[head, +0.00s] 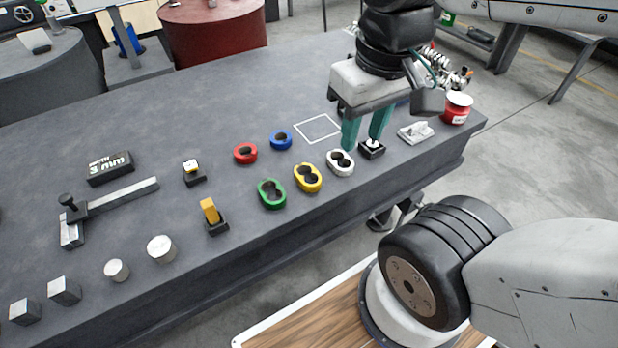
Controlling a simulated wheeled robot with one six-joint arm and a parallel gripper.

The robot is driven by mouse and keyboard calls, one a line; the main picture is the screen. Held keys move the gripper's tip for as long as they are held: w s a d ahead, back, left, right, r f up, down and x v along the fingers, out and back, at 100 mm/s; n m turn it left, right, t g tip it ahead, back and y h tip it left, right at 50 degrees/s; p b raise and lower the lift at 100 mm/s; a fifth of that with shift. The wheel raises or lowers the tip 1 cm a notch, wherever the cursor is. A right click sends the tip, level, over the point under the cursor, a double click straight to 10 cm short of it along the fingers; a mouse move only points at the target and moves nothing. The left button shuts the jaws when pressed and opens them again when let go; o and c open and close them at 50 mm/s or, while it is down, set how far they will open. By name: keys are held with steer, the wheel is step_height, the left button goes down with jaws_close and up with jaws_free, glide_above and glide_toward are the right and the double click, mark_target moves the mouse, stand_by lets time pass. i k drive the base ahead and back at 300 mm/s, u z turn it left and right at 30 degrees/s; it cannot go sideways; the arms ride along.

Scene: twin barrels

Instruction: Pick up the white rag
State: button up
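A small white crumpled shape that looks like the white rag (415,132) lies on the dark table near its right front edge. My gripper (363,140) points down over the table, to the left of the rag and apart from it. Its two green fingers stand apart with a gap between them, and I see nothing held there. A small black block with a white top (372,150) sits at the right fingertip; I cannot tell whether they touch.
A white double-ring piece (341,163) lies just left of the fingers, with yellow (307,178) and green (272,194) ones further left. A red-and-white container (457,108) stands right of the rag. Metal parts (445,72) are behind. The back left of the table is clear.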

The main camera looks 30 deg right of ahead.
mark_target(416, 133)
steer(key=z, duration=1.25)
